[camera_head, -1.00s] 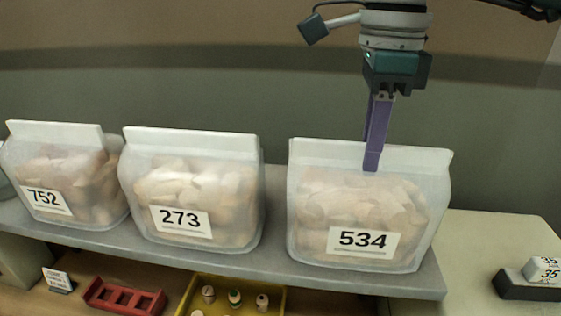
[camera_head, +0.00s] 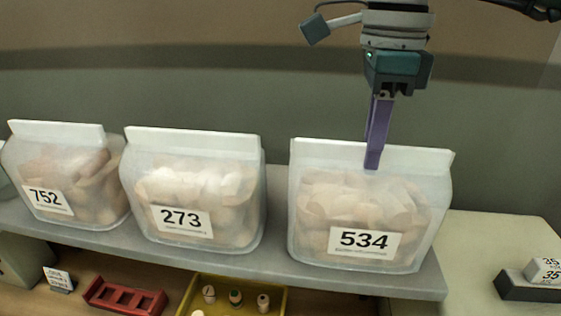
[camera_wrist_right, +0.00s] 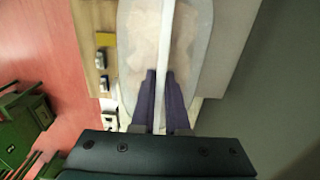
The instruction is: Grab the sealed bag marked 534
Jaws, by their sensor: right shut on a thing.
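The bag marked 534 (camera_head: 362,215) stands upright at the right end of the grey shelf. It is a clear bag of cork stoppers with a white sealed top strip. My right gripper (camera_head: 373,160) comes down from above and is shut on that top strip, a little right of its middle. In the right wrist view the purple fingers of the right gripper (camera_wrist_right: 161,88) lie on both sides of the strip of the bag (camera_wrist_right: 190,45). The bag's base appears to rest on the shelf. My left gripper is not in view.
Bag 273 (camera_head: 195,190) and bag 752 (camera_head: 65,172) stand to the left on the same shelf (camera_head: 275,263). Below are a red rack (camera_head: 125,298) and a yellow tray (camera_head: 240,286) with stoppers. A black block with a white marked piece (camera_head: 544,270) sits at the right.

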